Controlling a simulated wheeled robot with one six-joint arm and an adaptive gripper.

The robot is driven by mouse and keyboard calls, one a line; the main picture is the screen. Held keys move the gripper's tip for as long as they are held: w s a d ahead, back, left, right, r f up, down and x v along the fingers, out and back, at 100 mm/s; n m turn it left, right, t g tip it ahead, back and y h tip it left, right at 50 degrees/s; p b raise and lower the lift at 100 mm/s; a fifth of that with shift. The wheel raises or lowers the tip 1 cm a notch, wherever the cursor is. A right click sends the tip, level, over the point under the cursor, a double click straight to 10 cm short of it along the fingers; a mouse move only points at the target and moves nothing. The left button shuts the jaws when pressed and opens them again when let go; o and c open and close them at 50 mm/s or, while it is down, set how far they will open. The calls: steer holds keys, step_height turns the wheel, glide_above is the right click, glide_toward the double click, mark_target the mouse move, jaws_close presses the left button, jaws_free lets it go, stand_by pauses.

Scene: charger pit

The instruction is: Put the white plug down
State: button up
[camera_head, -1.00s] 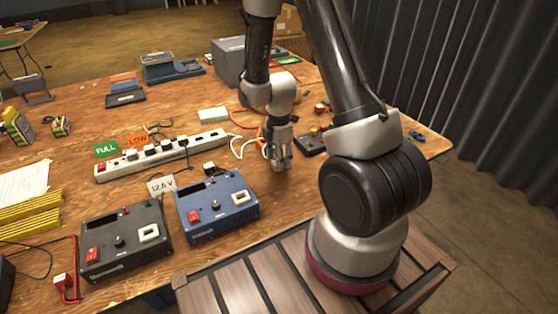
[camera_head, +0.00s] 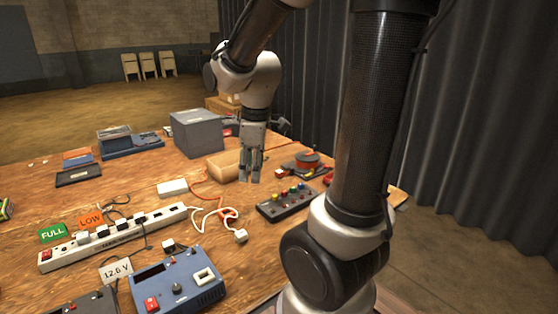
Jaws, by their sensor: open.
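The white plug (camera_head: 240,236) lies on the wooden table to the right of the power strip, at the end of a looped white cord (camera_head: 207,221). My gripper (camera_head: 250,179) is open and empty. It points down behind the plug in the picture, apart from it, in front of a tan block-like object (camera_head: 225,165). The exact height of the fingertips above the table is hard to tell.
The white power strip (camera_head: 118,238) with several plugs lies left of the white plug. A blue charger (camera_head: 178,283) stands in front. A dark button box (camera_head: 287,201) is at the right. A grey box (camera_head: 196,134) stands farther back.

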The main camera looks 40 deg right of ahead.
steer(key=s+r+m+t, duration=0.2)
steer(key=s+r+m, duration=0.6)
steer(key=s, duration=0.4)
steer(key=shift+s+d+m, duration=0.25)
steer(key=shift+s+m, duration=0.1)
steer(key=shift+m, duration=0.55)
